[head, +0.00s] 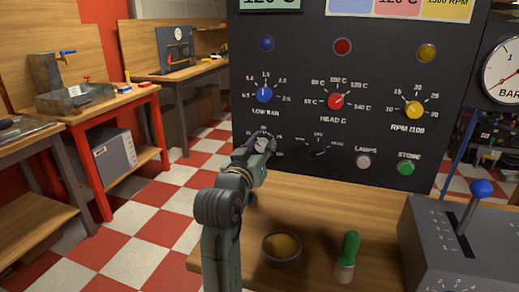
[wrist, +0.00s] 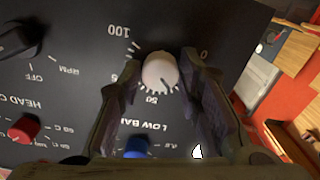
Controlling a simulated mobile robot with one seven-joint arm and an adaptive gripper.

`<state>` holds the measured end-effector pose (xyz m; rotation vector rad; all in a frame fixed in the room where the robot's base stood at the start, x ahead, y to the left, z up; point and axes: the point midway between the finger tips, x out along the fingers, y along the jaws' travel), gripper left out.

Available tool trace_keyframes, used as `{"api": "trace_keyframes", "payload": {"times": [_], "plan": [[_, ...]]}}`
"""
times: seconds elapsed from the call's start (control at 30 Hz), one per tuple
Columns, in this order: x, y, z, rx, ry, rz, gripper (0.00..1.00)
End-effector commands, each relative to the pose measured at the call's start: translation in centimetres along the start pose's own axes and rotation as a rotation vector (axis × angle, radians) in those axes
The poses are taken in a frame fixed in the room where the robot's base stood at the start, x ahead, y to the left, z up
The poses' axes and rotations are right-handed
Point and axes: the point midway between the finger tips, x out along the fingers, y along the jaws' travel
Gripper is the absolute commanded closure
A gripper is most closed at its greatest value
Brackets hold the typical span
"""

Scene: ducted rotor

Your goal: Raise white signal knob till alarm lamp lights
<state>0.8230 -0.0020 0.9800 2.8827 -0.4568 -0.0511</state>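The white knob (wrist: 160,72) is on the dark panel (head: 300,75), inside a scale marked 0, 50 and 100. Its dark mark points between 50 and 0, nearer 50. My gripper (wrist: 160,68) has one finger on each side of it, very close; I cannot tell if they touch. In the head view my gripper (head: 268,142) is at the panel's lower left and covers most of the knob. The blue lamp (head: 266,43), red lamp (head: 342,46) and yellow lamp (head: 427,53) at the panel's top look dark; none is labelled as the alarm.
Blue (head: 264,94), red (head: 335,101) and yellow (head: 414,110) knobs sit above; a black selector (head: 318,152) is right of my gripper. A lever box (head: 455,250) stands right.

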Motion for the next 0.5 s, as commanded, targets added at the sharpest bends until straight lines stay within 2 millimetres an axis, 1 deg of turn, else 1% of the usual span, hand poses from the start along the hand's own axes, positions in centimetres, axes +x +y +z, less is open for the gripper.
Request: {"api": "trace_keyframes", "payload": {"times": [0.03,0.07,0.43,0.5], "plan": [[-0.01,0.00,0.00,0.000,0.000,0.000,0.73],[-0.01,0.00,0.00,0.000,0.000,0.000,0.76],[-0.02,-0.01,0.00,0.000,0.000,0.000,1.00],[-0.02,-0.02,0.03,0.005,0.000,0.000,1.00]]}}
